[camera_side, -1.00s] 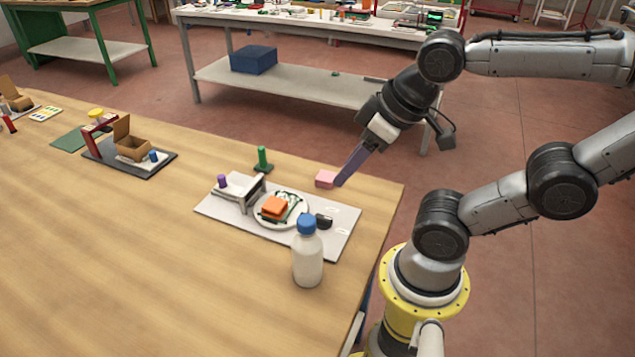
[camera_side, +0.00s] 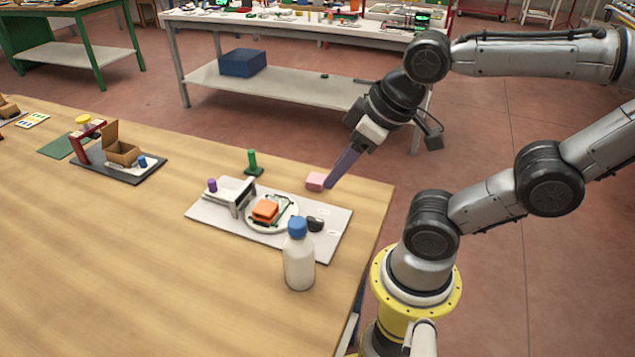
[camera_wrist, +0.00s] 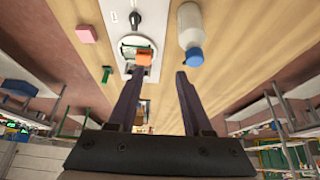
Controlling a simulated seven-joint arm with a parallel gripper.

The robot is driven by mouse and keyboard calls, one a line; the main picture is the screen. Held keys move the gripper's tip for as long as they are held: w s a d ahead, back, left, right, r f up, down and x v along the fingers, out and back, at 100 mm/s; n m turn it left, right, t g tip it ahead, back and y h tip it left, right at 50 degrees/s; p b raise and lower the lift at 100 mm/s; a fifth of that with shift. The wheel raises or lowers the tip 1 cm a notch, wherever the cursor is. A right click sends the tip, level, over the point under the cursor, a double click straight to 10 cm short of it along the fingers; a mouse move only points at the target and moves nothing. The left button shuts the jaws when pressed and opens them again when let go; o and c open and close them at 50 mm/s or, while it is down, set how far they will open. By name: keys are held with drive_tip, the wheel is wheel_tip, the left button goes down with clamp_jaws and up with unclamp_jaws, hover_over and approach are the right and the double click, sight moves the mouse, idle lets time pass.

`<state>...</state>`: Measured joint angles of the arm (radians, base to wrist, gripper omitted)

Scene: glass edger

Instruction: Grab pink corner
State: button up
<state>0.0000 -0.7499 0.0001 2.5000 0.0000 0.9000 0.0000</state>
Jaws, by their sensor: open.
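The pink block (camera_side: 315,181) lies on the wooden table near its far right edge. It also shows in the wrist view (camera_wrist: 86,34), at the upper left and outside the space between my fingers. My gripper (camera_side: 329,185) has purple fingers that point down and left, with the tips close to the right side of the block in the side view. In the wrist view my gripper (camera_wrist: 158,78) is open, the two fingers are well apart, and nothing is held between them. Whether a fingertip touches the block cannot be told.
A light board (camera_side: 325,245) holds a plate (camera_side: 290,222) with an orange block (camera_side: 265,210). A white bottle with a blue cap (camera_side: 299,262) stands at its front edge. A green post (camera_side: 252,162) stands left of the pink block. The table's left front is clear.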

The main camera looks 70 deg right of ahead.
drive_tip(key=o, duration=0.7)
